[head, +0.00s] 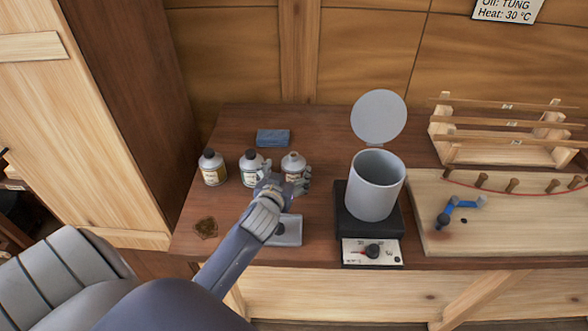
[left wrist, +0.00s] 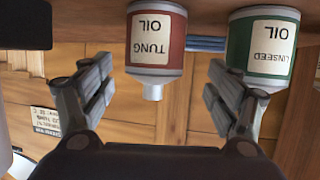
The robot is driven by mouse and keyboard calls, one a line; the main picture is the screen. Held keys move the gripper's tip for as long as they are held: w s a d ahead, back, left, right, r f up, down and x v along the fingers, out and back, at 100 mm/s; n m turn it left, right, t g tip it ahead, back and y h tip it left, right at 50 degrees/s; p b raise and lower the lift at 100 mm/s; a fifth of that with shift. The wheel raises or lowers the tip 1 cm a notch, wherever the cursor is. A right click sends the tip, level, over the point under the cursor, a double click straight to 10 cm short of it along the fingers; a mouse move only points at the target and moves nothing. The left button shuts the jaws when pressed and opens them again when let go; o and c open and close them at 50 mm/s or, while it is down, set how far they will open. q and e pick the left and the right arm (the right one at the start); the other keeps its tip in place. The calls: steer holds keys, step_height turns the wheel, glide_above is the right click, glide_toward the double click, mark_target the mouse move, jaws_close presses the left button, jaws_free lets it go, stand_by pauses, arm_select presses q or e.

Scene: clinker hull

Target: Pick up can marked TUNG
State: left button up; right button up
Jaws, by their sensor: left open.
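The can marked TUNG (left wrist: 157,45) has a red body and a white label, and appears upside down between my fingers in the left wrist view. In the head view it is the rightmost can (head: 293,161) of three on the bench, upright, with its lower part partly hidden by my gripper. My left gripper (head: 285,174) is open, its fingers (left wrist: 153,98) spread to either side of the can with gaps showing. A green LINSEED can (left wrist: 264,47) is beside it, the middle can (head: 250,165) in the head view. My right gripper is not in view.
Another can (head: 212,168) stands at the left, its label unreadable. A blue cloth (head: 273,137) lies behind the cans. A grey tray (head: 289,238) lies below my forearm. An open-lidded pot (head: 374,190) on a hot plate (head: 372,254) stands to the right, beside a pegged board (head: 510,225).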

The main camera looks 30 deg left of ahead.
mark_target(294, 165)
arm_select(q)
steer(key=shift+w+a+f, duration=0.1)
steer(key=shift+w, duration=0.15)
steer(key=shift+w+f+p, duration=0.15)
steer(key=shift+w+p, duration=0.4)
steer(key=shift+w, duration=0.55)
steer(key=shift+x, duration=1.05)
steer(key=shift+w+a+f, duration=0.15)
steer(key=shift+w+f, duration=0.1)
steer(key=shift+f, duration=0.05)
steer(key=shift+c, duration=0.6)
steer(key=c, duration=1.3)
steer(key=shift+r, duration=0.1)
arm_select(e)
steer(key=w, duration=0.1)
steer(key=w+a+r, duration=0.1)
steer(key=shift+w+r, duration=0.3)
